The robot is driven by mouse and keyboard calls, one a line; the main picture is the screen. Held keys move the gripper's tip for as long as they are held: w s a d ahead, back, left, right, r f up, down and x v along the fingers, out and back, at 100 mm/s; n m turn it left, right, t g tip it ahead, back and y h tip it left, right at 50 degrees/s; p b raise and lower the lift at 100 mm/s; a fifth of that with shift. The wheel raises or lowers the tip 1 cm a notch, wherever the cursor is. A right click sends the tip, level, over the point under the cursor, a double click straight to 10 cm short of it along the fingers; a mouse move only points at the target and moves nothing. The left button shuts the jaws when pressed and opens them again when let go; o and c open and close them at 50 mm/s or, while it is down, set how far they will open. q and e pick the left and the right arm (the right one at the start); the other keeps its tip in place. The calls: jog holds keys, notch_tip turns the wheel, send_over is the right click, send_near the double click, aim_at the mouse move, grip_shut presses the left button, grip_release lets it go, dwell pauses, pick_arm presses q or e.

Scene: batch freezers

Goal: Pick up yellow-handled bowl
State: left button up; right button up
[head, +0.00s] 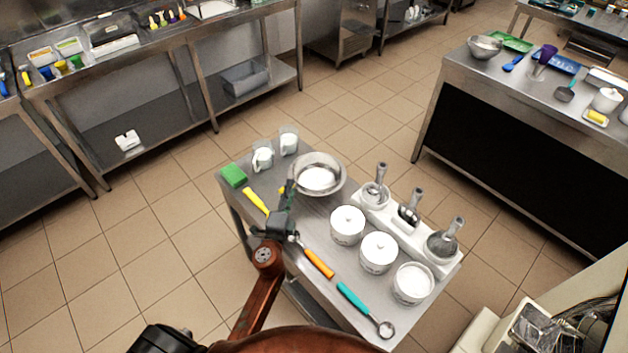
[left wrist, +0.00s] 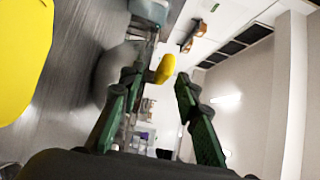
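The yellow-handled bowl (head: 319,177) is a round metal bowl with white contents, standing at the back of the steel cart (head: 318,228). Its short yellow handle (left wrist: 165,68) points toward my left gripper (head: 287,196). The bowl's grey side (left wrist: 116,70) shows left of the fingers. In the head view the gripper hides most of the handle. My right gripper is not in view.
A yellow-handled tool (head: 256,201) lies left of my gripper, beside a green sponge (head: 233,175). Orange-handled (head: 318,262) and teal-handled (head: 354,297) tools lie in front. White tubs (head: 348,226), a scoop holder (head: 408,226) and two cups (head: 262,157) stand around the bowl.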

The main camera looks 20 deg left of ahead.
pick_arm(q)
jog(key=shift+c, duration=0.2)
grip_shut()
dwell(0.3)
jog(key=shift+r, duration=0.1)
